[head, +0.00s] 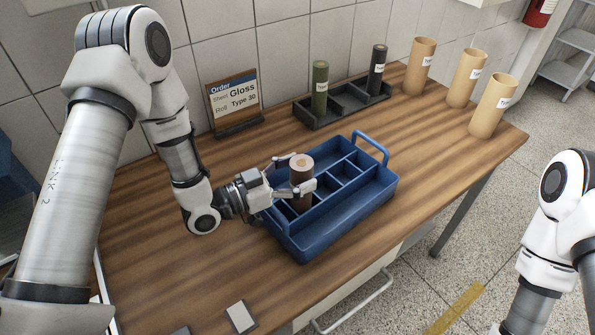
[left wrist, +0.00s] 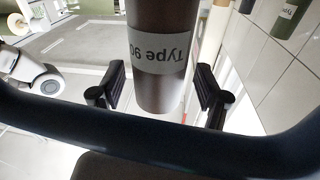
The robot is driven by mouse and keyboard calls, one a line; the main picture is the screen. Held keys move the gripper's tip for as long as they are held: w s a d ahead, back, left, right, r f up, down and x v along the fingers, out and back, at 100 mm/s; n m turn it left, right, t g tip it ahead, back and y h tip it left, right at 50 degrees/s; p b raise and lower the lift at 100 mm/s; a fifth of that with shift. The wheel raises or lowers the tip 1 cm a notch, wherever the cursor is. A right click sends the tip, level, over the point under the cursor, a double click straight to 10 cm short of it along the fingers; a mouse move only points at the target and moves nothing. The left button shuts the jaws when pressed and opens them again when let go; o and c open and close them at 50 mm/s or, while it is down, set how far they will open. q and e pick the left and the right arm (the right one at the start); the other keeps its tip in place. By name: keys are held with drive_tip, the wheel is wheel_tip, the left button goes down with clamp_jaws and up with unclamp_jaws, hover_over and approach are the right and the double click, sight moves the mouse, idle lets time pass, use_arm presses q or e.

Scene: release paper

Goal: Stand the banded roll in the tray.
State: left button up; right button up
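A dark brown roll (head: 301,200) with a pale end stands upright between the fingers of my left gripper (head: 297,174). In the left wrist view the roll (left wrist: 163,90) carries a grey label band starting with "Type", upside down; the rest is partly turned away.
A black rack (head: 336,112) at the back holds a green roll (head: 320,88) and a black roll (head: 377,70). Several tan tubes (head: 490,106) stand at the right. An order sign (head: 234,100) leans near the wall. The tray handle (head: 371,146) rises on its far side.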

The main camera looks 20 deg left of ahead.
use_arm(q)
drive_tip(key=shift+s, duration=0.1)
drive_tip(key=shift+r, duration=0.3)
drive_tip(key=shift+s+a+f, duration=0.15)
drive_tip(key=shift+a, duration=0.1)
drive_tip(key=v, duration=1.1)
drive_tip(key=shift+s+a, duration=0.15)
drive_tip(key=shift+s, duration=0.05)
